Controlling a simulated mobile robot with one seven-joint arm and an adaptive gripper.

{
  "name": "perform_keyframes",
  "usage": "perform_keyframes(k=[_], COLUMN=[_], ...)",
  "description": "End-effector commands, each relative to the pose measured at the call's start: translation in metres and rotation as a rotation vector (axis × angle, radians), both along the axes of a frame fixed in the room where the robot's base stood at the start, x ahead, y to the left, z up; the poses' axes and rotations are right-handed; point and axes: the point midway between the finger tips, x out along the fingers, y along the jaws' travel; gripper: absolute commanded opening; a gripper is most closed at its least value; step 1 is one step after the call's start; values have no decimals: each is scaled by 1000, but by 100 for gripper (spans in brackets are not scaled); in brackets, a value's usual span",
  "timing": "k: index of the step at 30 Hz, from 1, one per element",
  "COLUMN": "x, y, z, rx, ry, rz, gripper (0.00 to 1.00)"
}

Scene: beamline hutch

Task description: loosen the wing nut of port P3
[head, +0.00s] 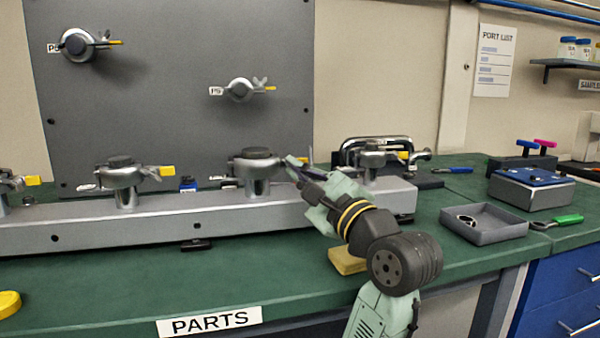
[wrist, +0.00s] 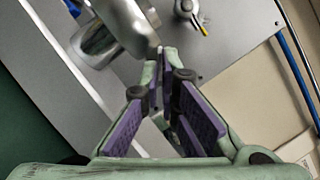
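A row of clamped ports stands on a long grey manifold. The port at my gripper (head: 296,167) has a dark round cap over a silver clamp (head: 256,162); its small label is not readable. My fingertips are at the right side of this clamp, where its wing nut sits, and they mostly hide the nut. In the wrist view, the round silver port body (wrist: 103,38) is at upper left. My purple-padded fingers (wrist: 161,58) come close together at their tips beside it. I cannot tell whether they touch or hold the nut.
The neighbouring ports on the manifold (head: 215,227) stand left (head: 123,174) and right (head: 372,158), with yellow tags. A panel (head: 180,120) behind carries two more ports. A grey tray (head: 483,225) and a green-handled tool (head: 567,220) lie to the right. The front bench is largely clear.

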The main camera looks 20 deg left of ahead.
Motion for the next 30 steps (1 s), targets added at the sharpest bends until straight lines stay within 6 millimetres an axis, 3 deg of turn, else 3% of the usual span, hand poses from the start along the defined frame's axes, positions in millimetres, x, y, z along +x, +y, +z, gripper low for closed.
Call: perform_keyframes(k=[14,30], x=[1,2], y=[-1,-3], z=[2,11], rx=[-46,-410], ry=[-28,-269], rz=[-2,-1], gripper=[0,0])
